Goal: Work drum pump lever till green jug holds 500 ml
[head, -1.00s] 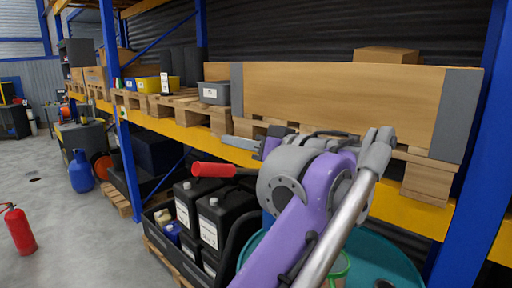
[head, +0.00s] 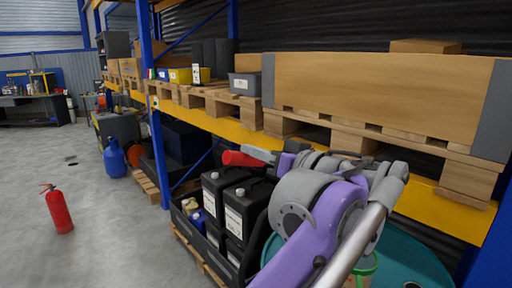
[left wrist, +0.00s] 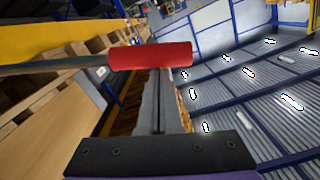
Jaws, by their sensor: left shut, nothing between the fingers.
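The pump lever's red grip (head: 240,158) shows at the centre of the head view. In the left wrist view the red grip (left wrist: 150,56) lies across the picture, on a grey rod (left wrist: 60,65) coming from the left. My left gripper (head: 247,150) is shut and empty, its fingertips close against the grip's outline; I cannot tell if they touch it. In the left wrist view its fingers (left wrist: 158,80) end just below the grip. The green jug (head: 364,266) shows only partly behind my left arm, its level unreadable. The teal drum (head: 415,262) is partly hidden. My right gripper is out of view.
Black canisters (head: 236,208) stand in a dark crate left of my arm. A yellow-beamed rack (head: 230,128) with pallets runs behind. A red extinguisher (head: 59,210) stands on the open floor at left, and a blue cylinder (head: 115,158) is farther back.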

